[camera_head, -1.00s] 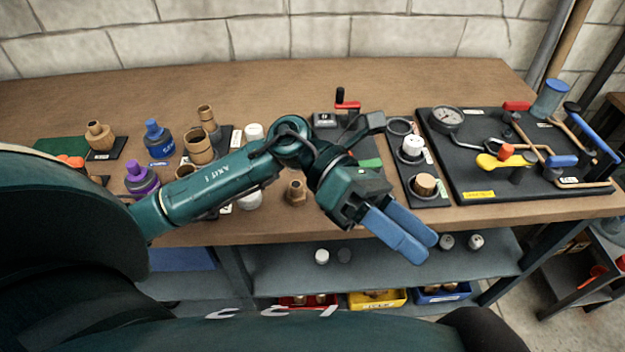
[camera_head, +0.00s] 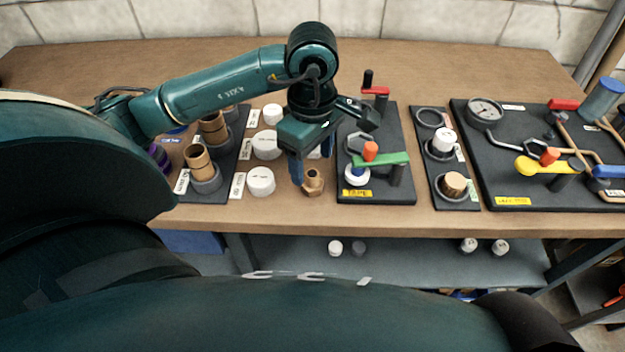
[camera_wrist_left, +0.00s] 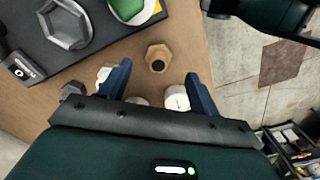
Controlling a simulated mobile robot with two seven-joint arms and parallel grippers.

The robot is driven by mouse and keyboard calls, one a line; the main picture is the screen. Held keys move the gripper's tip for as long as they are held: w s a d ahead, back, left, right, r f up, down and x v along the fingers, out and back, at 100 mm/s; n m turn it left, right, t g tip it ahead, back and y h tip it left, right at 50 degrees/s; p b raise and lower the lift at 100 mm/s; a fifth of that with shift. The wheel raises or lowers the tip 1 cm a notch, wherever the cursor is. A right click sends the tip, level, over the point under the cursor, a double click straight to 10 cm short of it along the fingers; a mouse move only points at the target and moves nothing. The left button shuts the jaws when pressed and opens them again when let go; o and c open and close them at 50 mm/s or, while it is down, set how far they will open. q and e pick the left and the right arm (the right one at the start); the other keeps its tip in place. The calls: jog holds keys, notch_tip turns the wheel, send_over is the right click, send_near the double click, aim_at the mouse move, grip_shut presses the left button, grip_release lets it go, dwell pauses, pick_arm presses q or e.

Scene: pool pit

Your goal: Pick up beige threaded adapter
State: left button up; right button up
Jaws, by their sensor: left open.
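The beige threaded adapter (camera_head: 314,182), a tan fitting with a hex base, stands on the wooden bench near its front edge. In the left wrist view the adapter (camera_wrist_left: 158,58) shows as a hexagon with a dark hole, just beyond the gap between the fingertips. My left gripper (camera_head: 311,163) points down above and beside the adapter, with its blue fingers apart and nothing between them. In the left wrist view my left gripper (camera_wrist_left: 158,75) is also open. One finger partly overlaps the adapter's left side in the head view. My right gripper is not in view.
White caps (camera_head: 261,182) stand close on the left. A black board (camera_head: 400,190) with a green-handled valve and a white tape roll lies close on the right. Left is a board with brown fittings (camera_head: 200,161). The bench's front edge (camera_head: 300,220) is near.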

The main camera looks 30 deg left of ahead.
aim_at(313, 173)
pick_arm(q)
jog(key=shift+w+f+p, duration=0.1)
jog(key=shift+f+p, duration=0.35)
jog(key=shift+f, duration=2.45)
jog(key=c, duration=1.1)
